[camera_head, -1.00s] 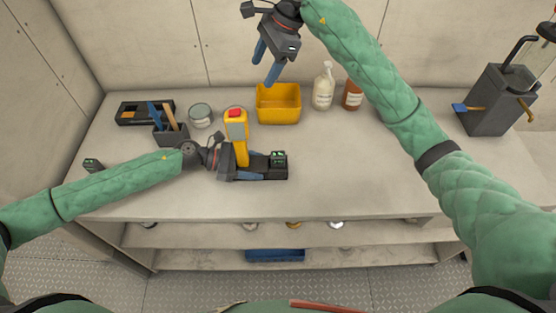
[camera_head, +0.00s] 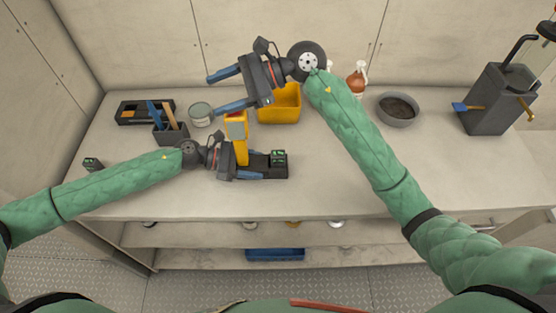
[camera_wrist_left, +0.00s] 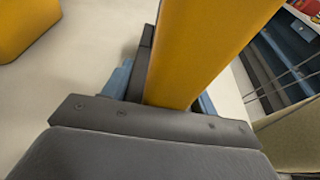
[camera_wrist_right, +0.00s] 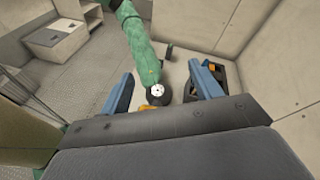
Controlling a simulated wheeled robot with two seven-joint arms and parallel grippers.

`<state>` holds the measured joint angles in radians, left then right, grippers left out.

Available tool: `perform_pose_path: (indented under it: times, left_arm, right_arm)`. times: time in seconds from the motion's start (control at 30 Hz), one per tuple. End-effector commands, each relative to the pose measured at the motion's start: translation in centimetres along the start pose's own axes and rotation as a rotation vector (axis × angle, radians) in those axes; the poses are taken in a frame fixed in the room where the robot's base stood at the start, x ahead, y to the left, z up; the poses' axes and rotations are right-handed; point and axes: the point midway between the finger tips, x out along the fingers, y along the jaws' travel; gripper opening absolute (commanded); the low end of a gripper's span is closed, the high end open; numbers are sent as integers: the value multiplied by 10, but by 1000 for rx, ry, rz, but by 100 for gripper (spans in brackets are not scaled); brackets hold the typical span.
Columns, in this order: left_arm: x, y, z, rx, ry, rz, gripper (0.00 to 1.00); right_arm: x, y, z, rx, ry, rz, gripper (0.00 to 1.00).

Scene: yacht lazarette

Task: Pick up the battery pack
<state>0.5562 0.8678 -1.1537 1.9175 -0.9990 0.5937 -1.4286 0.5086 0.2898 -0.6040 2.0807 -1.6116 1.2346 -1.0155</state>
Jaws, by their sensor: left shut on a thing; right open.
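A small dark block with green marks, which looks like a battery pack (camera_head: 278,157), sits on the right part of a dark base (camera_head: 265,172) on the bench. A similar small block (camera_head: 91,164) lies alone at the bench's left end. My left gripper (camera_head: 246,163) is shut on the upright yellow tool (camera_head: 241,150), just left of the block on the base. The yellow tool (camera_wrist_left: 205,50) fills the space between the fingers in the left wrist view.
A yellow bin (camera_head: 280,108), a grey tin (camera_head: 201,115), a tool holder (camera_head: 171,134) and a black tray (camera_head: 145,112) stand along the back. A round bowl (camera_head: 398,109) and a grey block with tools (camera_head: 490,100) are right. The bench's right front is clear.

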Motion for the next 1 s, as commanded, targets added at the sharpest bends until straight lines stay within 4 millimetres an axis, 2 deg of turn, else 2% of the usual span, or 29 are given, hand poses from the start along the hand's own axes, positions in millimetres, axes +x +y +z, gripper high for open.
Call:
perform_pose_path:
  times: [0.2, 0.53, 0.77, 1.0]
  left_arm:
    - [0, 0, 0, 0, 0, 0, 26]
    - [0, 0, 0, 0, 0, 0, 26]
    - [0, 0, 0, 0, 0, 0, 26]
    - [0, 0, 0, 0, 0, 0, 26]
  right_arm:
    - [22, 28, 13, -24, -224, -141, 64]
    - [30, 55, 23, -2, -458, -447, 64]
    - [32, 73, 10, 36, -500, -696, 64]
    - [30, 95, -17, 98, -453, -964, 64]
